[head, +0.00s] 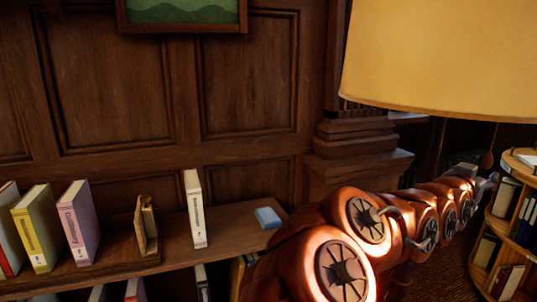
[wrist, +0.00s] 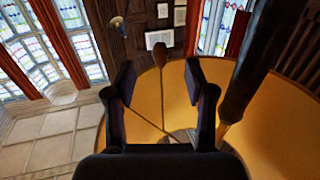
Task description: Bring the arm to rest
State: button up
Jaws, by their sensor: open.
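My arm reaches from the lower middle of the head view toward the right, in copper-coloured segments. Its far end, a small grey part, is partly unclear there beside a round bookcase. In the wrist view my gripper (wrist: 160,78) is open, its two dark fingers spread apart with nothing held between them. A large yellow lampshade (head: 440,60) hangs over the arm in the head view. A round yellow surface (wrist: 265,120), seemingly the same shade, fills the space behind and right of the fingers in the wrist view.
A wooden shelf (head: 185,249) on the left bears several upright books, a wooden bookend (head: 146,225) and a small blue block (head: 268,217). A round bookcase (head: 487,252) stands at the right. Wood panelling closes the back.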

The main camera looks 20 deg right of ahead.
jog(key=w+a+f+n+y, duration=0.1)
jog(key=a+f+n+y, duration=0.2)
jog(key=a+f+y, duration=0.55)
jog(key=w+a+f+n+y, duration=0.1)
jog(key=a+f+n+y, duration=0.25)
jog(key=a+f, duration=1.05)
jog(key=s+a+f+n+g+y, duration=0.2)
jog(key=s+a+n+g, duration=0.1)
jog(key=s+a, duration=0.7)
jog(key=s+a+f+n+g+y, duration=0.2)
jog(key=s+a+n+g+y, duration=0.1)
jog(key=s+a, duration=0.7)
jog(key=shift+a+f+n+g, duration=0.35)
jog(key=shift+a+n+g, duration=0.15)
jog(key=shift+n+g, duration=0.35)
jog(key=shift+c, duration=1)
jog(key=shift+d, duration=0.1)
jog(key=shift+c, duration=0.2)
